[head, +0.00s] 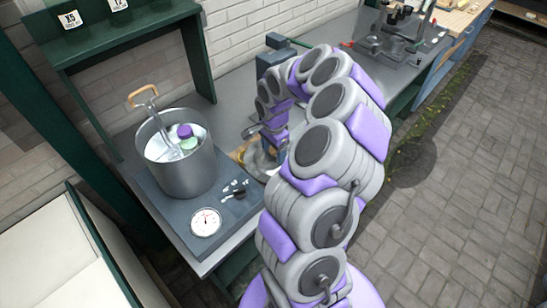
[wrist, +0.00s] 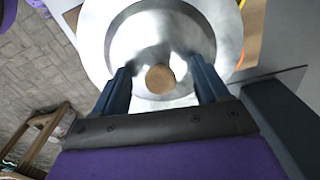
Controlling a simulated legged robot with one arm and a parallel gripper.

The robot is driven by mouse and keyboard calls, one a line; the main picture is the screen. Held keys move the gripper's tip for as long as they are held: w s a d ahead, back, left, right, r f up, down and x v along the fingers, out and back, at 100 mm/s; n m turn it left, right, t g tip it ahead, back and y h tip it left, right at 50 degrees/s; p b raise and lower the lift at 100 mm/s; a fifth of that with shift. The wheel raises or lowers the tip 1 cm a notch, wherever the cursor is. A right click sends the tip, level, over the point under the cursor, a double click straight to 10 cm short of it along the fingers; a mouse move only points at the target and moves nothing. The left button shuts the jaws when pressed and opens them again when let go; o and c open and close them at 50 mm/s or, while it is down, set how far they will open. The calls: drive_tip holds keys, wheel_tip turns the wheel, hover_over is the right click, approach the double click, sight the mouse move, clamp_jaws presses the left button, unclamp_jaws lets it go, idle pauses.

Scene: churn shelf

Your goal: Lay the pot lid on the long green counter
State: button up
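The pot lid is a round shiny metal disc with a raised dome and a wooden knob; it fills the upper middle of the wrist view (wrist: 110,28). In the head view my arm hides most of the lid (head: 262,162). My gripper (wrist: 161,88) is open above it, with one blue finger on each side of the knob and a visible gap to both. The long counter (head: 232,98) has a grey top and green legs and runs from lower left to upper right. I cannot tell what the lid rests on.
A steel pot (head: 185,170) with a ladle and purple and green items inside stands on a dark platform with a dial (head: 206,222). A green shelf (head: 125,40) rises behind it. Metal equipment (head: 395,45) stands at the far end. Paved floor (head: 470,170) lies right.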

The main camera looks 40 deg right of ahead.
drive_tip(key=shift+s+a+f, duration=0.2)
drive_tip(key=shift+f, duration=0.05)
clamp_jaws()
drive_tip(key=shift+r, duration=0.1)
